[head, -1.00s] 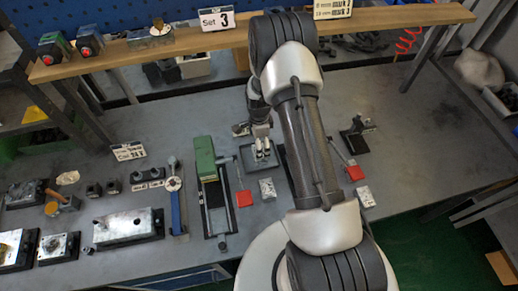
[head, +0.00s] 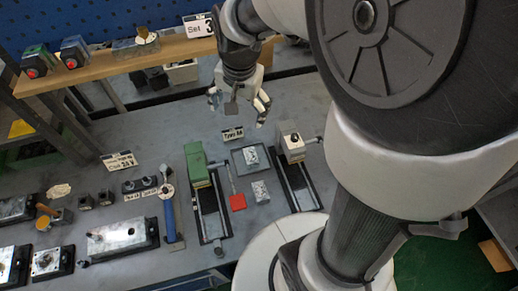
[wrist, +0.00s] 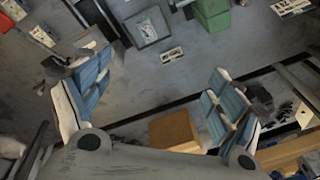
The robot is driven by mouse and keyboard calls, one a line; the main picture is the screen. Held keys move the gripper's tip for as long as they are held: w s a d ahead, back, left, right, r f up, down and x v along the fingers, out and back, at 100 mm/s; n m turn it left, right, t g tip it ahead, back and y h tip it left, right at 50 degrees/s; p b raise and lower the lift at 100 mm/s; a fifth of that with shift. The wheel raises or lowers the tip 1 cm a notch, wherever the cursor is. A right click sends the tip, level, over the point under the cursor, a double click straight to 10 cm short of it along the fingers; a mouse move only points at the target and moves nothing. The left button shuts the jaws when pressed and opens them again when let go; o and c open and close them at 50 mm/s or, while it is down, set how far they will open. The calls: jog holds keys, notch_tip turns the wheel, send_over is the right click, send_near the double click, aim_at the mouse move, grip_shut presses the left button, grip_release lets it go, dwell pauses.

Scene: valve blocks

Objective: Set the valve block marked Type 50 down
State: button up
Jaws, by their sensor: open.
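A small silver-grey valve block (head: 250,155) rests inside a shallow dark tray (head: 237,167). The wrist view also shows the block (wrist: 146,31) in the tray (wrist: 133,42). A label card (head: 232,134) stands behind the tray; it reads "Type", but its number is too small to be sure of. A second similar block (head: 260,192) lies on the bench in front of the tray. My gripper (head: 238,103) is open and empty, above and behind the tray. Its spread fingers (wrist: 155,95) show in the wrist view with nothing between them.
Another vise with a pale block (head: 290,142) stands at right. A wooden shelf (head: 110,68) runs along the back.

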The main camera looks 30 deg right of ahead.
jog(key=s+a+r+n+t, duration=0.1)
jog(key=s+a+r+n, duration=0.1)
jog(key=s+n, duration=0.3)
jog(key=s+a+r+n+t, duration=0.1)
jog(key=s+r+n, duration=0.3)
jog(key=s, duration=0.9)
jog(key=shift+a+r+n, duration=0.4)
jog(key=shift+a+r, duration=0.1)
jog(key=shift+r, duration=0.25)
